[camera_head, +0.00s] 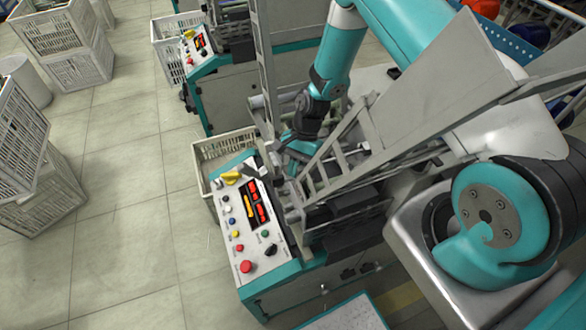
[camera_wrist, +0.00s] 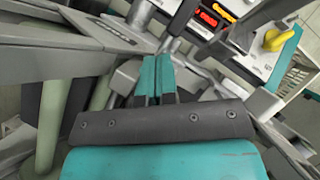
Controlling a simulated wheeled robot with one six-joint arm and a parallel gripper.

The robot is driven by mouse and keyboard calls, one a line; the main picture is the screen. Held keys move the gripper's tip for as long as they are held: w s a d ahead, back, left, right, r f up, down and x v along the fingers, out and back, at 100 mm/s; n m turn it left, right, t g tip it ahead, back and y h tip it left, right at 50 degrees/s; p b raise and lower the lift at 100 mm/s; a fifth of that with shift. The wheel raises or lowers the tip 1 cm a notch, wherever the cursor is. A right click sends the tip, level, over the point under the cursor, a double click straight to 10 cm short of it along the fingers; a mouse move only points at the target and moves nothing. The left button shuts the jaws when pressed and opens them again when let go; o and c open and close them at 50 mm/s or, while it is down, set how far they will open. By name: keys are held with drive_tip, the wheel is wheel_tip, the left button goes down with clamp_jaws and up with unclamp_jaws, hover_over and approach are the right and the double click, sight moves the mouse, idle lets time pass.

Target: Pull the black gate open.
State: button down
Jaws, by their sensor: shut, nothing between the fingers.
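My gripper (camera_head: 287,163) reaches down among the grey metal bars of the winding machine, just behind its control panel (camera_head: 242,215). In the wrist view my gripper (camera_wrist: 155,72) shows its two teal fingers pressed together with nothing between them. Black panels (camera_head: 352,208) sit low on the machine, to the lower right of my gripper in the head view. I cannot tell for certain which dark part is the black gate. No black part is seen held, and the fingertips are close to grey metal parts; contact cannot be told.
Slanting metal frames (camera_head: 400,125) stand right of my gripper. The panel has a yellow knob (camera_head: 231,178) and a red button (camera_head: 246,266). A white crate (camera_head: 212,158) stands behind it. A second machine (camera_head: 235,95) is farther back. The floor at left is open beside stacked crates (camera_head: 45,190).

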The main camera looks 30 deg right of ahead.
drive_tip(key=shift+r, duration=0.1)
drive_tip(key=d+b+v, duration=0.1)
drive_tip(key=b+v, duration=0.1)
drive_tip(key=v, duration=1.1)
drive_tip(key=shift+w, duration=0.4)
drive_tip(key=shift+d, duration=0.15)
